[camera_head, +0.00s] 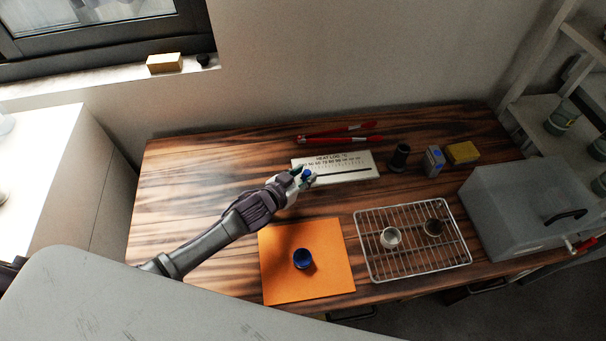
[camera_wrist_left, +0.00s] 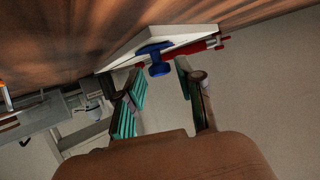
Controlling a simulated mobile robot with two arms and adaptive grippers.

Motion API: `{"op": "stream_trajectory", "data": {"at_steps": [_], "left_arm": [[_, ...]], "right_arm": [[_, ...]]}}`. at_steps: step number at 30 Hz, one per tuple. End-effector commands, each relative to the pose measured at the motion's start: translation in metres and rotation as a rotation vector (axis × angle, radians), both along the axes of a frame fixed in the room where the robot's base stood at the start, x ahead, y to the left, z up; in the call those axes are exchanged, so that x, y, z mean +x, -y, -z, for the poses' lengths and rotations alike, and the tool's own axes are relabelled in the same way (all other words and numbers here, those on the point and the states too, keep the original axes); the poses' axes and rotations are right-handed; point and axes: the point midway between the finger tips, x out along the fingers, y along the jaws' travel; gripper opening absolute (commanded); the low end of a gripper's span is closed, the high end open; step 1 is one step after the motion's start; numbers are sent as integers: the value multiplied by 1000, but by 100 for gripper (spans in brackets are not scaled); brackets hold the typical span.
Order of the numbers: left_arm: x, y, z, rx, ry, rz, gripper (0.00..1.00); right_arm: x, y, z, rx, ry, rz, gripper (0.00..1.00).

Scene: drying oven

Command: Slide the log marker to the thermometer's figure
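The white heat log board (camera_head: 364,171), printed "HEAT LOG °C" with a number scale and a dark slot, lies at the back middle of the table. Its blue marker (camera_head: 307,173) is at the left end of the slot; it also shows as a blue knob in the left wrist view (camera_wrist_left: 159,68). My left gripper (camera_head: 303,177) is at the board's left end. In the wrist view its fingers (camera_wrist_left: 162,76) are apart, one each side of the knob, with gaps visible. I cannot make out a thermometer reading. My right gripper is not in view.
Red tongs (camera_head: 338,139) lie behind the board. A black cylinder (camera_head: 399,157), small box (camera_head: 434,161) and yellow block (camera_head: 463,153) stand right. An orange mat (camera_head: 330,280) with a blue-topped item, a wire rack (camera_head: 380,268) with two cups, and a grey oven (camera_head: 515,215) are nearer.

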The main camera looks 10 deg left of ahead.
Motion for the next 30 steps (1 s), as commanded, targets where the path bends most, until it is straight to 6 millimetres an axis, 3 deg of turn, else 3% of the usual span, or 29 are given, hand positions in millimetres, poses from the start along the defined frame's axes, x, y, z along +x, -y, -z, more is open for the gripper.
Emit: {"op": "stream_trajectory", "data": {"at_steps": [1, 6, 15, 25, 30], "left_arm": [[0, 0, 0, 0, 0, 0, 23], [0, 0, 0, 0, 0, 0, 0], [1, 3, 0, -2, 0, 1, 0], [28, 67, 1, -7, 4, -1, 0], [35, 82, 1, -1, 1, -2, 0]], "right_arm": [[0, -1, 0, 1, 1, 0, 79], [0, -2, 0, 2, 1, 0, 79], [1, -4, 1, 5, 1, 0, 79], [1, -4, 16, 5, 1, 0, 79], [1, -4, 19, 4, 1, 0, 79]]}}
